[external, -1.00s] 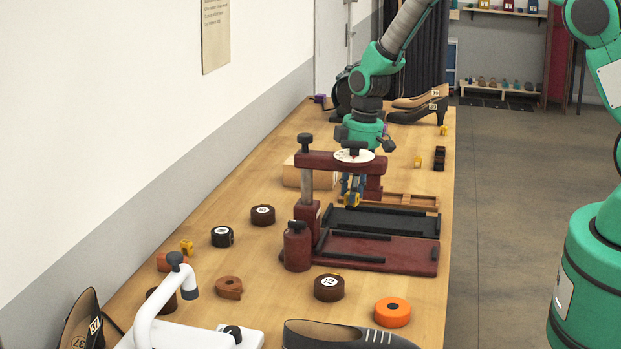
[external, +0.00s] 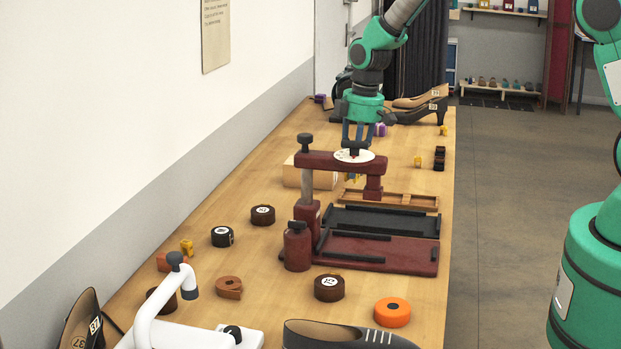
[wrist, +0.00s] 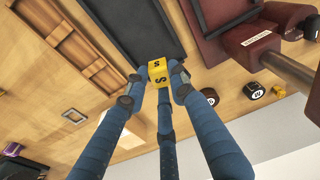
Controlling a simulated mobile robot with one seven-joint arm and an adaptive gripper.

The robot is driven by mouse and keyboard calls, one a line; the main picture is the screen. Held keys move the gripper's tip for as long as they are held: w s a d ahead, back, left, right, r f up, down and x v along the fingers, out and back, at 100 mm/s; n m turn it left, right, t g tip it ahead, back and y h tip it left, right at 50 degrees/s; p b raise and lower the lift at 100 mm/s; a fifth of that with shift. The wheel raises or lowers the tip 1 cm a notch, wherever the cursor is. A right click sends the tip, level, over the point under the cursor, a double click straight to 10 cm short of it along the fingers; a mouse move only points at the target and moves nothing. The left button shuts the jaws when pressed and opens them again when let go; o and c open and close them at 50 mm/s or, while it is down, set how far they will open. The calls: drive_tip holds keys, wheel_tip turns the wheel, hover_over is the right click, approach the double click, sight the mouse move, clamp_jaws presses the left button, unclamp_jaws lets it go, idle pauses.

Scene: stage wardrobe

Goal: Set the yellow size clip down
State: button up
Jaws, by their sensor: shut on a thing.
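A yellow size clip (wrist: 158,69) marked S is pinched between the blue fingertips of my gripper (wrist: 160,82) in the wrist view. It appears off the bench surface, over bare wood near the edge of the black tray. In the external view my gripper (external: 353,177) points down behind the arm of the dark red press (external: 333,163). The press arm hides much of the fingers, and only a small bit of yellow and blue shows under it. I cannot tell the exact height of the clip above the bench.
The black tray (external: 383,221) and a shallow wooden tray (external: 402,200) lie right of the press post. A wooden block (external: 309,178) stands left of my gripper. Other yellow clips (external: 418,162) sit on the bench. Shoes (external: 418,112) stand at the far end. Bare bench shows between these.

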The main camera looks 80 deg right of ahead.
wheel_tip(320, 180, up, 25)
drive_tip(key=w+a+n+b, duration=0.1)
drive_tip(key=w+a, duration=0.8)
drive_tip(key=a, duration=0.5)
drive_tip(key=w+a+n+b, duration=0.1)
drive_tip(key=w+a+n, duration=0.1)
drive_tip(key=w+a, duration=0.95)
wheel_tip(320, 180, down, 26)
drive_tip(key=s+a, duration=0.2)
drive_tip(key=a, duration=0.1)
drive_tip(key=shift+f, duration=0.2)
drive_tip(key=shift+s+d, duration=0.1)
drive_tip(key=shift+f+b, duration=0.4)
drive_tip(key=shift+f, duration=2.7)
drive_tip(key=shift+f, duration=0.1)
drive_tip(key=shift+f, duration=1.75)
